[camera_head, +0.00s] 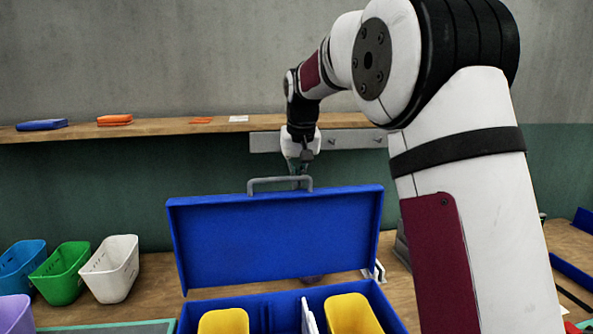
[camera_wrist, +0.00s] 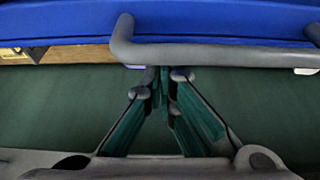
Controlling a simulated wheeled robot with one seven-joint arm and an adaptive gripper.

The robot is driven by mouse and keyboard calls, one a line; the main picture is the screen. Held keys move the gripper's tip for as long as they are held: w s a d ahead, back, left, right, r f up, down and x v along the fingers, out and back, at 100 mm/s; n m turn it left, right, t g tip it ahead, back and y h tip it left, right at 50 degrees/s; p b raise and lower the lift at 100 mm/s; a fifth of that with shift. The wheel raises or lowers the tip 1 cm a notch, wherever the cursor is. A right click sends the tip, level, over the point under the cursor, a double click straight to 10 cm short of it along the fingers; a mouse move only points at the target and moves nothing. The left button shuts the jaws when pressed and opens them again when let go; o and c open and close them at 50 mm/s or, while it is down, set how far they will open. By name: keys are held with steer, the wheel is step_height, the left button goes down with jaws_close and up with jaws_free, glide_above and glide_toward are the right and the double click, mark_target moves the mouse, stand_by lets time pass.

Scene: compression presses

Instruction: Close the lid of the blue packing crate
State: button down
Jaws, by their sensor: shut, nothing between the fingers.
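The blue packing crate (camera_head: 285,306) stands on the bench with its blue lid (camera_head: 275,240) raised, about upright. A grey handle (camera_head: 280,181) sits on the lid's top edge. My gripper (camera_head: 299,180) is at the handle, seemingly just behind it, pointing down. In the wrist view my gripper (camera_wrist: 163,75) is shut and empty, its fingertips close to the handle bar (camera_wrist: 220,54) below the lid's blue face (camera_wrist: 220,20). Whether the fingertips touch the handle I cannot tell. Yellow containers (camera_head: 350,314) stand inside the crate.
Blue, green and white baskets (camera_head: 110,270) stand on the bench at left, with a purple one (camera_head: 14,314) nearer. A wooden shelf (camera_head: 190,127) with a blue item (camera_head: 41,125) and orange items (camera_head: 115,119) runs along the wall behind. My arm covers much of the right side.

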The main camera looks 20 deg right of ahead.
steer(key=shift+s+a, duration=0.1)
steer(key=shift+s, duration=0.15)
